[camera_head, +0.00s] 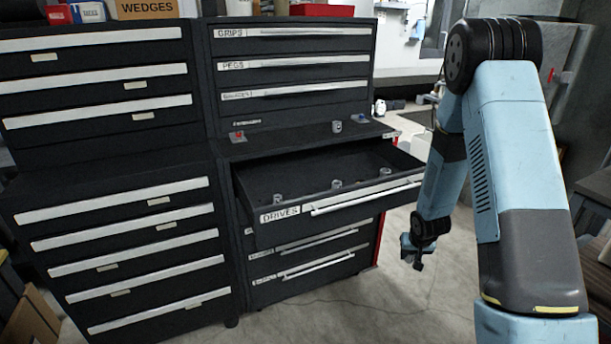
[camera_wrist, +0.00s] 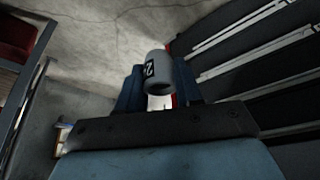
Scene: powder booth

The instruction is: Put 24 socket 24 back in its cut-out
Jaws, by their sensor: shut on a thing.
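My gripper (camera_head: 416,260) hangs low at the right of the cabinet, in front of and below the open drawer marked DRIVES (camera_head: 335,213). In the wrist view my gripper (camera_wrist: 158,88) is shut on a grey socket (camera_wrist: 158,62), a hollow cylinder with a dark label. A white 2 shows on the label; the rest of the marking cannot be read. The drawer has a dark floor with several small grey sockets standing in it, one at the left (camera_head: 277,200), one in the middle (camera_head: 337,186). No cut-out can be made out clearly.
Another grey cylinder (camera_head: 337,127) stands on the cabinet's ledge, between a red-topped item (camera_head: 238,136) and a blue one (camera_head: 360,118). Closed drawers lie above and below the open one. A second drawer cabinet (camera_head: 120,225) stands left. The concrete floor (camera_head: 375,310) in front is clear.

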